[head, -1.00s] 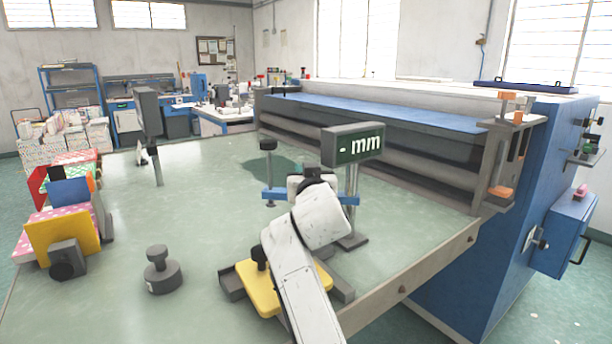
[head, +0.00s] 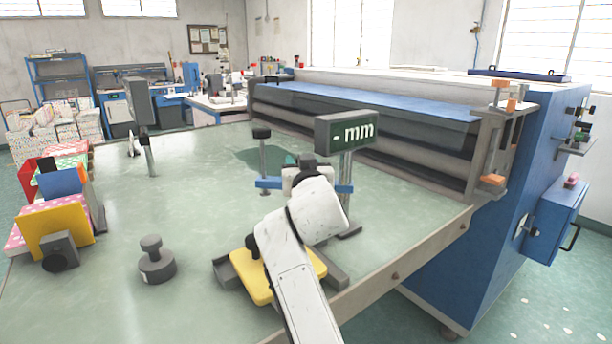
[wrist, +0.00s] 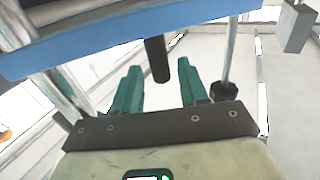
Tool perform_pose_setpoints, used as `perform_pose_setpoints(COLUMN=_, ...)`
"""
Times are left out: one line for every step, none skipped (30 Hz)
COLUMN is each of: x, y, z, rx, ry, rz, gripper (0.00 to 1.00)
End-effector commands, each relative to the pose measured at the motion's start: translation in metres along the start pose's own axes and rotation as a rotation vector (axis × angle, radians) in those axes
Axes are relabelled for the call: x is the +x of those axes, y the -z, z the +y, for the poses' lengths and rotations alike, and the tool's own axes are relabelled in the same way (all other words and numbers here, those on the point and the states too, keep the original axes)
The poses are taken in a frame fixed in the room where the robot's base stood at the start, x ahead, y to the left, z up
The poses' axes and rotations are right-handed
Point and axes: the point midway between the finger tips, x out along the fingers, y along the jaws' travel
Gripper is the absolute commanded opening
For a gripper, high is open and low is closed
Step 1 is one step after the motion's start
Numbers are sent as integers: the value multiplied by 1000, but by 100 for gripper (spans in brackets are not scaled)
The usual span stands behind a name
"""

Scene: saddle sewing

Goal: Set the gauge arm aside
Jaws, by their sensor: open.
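The gauge arm is a blue bar (head: 268,183) on a grey post beside a dark display box (head: 347,132) that reads "- mm". A thin rod with a black knob (head: 261,132) stands at its left end. In the wrist view the blue bar (wrist: 120,32) crosses the top of the picture, close beyond my fingers. My gripper (wrist: 160,68) has two teal fingers, apart, with a dark rod showing in the gap between them. I see no contact with the bar. In the head view my white wrist hides the fingers and the bar's middle.
A yellow pad (head: 252,287) lies in a grey holder beneath my arm. A grey knobbed weight (head: 156,262) stands on the green table to the left. Books (head: 60,215) line the left edge. A large blue machine (head: 455,240) stands at the right. The table's middle left is clear.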

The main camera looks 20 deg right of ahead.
Motion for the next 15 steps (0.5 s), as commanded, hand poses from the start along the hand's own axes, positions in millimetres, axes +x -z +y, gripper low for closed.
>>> perform_pose_setpoints(x=-9, y=-1, z=-1, rx=1, ry=2, rz=0, gripper=43)
perform_pose_setpoints(x=-14, y=-1, z=-1, rx=1, ry=2, rz=1, gripper=43)
perform_pose_setpoints(x=-22, y=-1, z=-1, rx=0, ry=2, rz=0, gripper=43)
perform_pose_setpoints(x=-27, y=-1, z=-1, rx=0, ry=2, rz=0, gripper=43)
perform_pose_setpoints(x=-32, y=-1, z=-1, rx=0, ry=2, rz=0, gripper=43)
perform_pose_setpoints(x=-40, y=-1, z=0, rx=1, ry=2, rz=0, gripper=43)
perform_pose_setpoints(x=-45, y=-1, z=0, rx=1, ry=2, rz=1, gripper=43)
perform_pose_setpoints(x=-50, y=-1, z=0, rx=1, ry=2, rz=-1, gripper=43)
perform_pose_setpoints(x=-56, y=-1, z=0, rx=1, ry=2, rz=0, gripper=43)
perform_pose_setpoints(x=-61, y=-1, z=0, rx=1, ry=2, rz=1, gripper=43)
perform_pose_setpoints(x=-65, y=-1, z=0, rx=0, ry=2, rz=-1, gripper=43)
perform_pose_setpoints(x=-70, y=-1, z=0, rx=0, ry=2, rz=0, gripper=43)
perform_pose_setpoints(x=-73, y=-1, z=-1, rx=0, ry=2, rz=0, gripper=43)
perform_pose_setpoints(x=-76, y=0, z=0, rx=0, ry=2, rz=0, gripper=43)
perform_pose_setpoints(x=-80, y=-1, z=0, rx=0, ry=1, rz=-1, gripper=43)
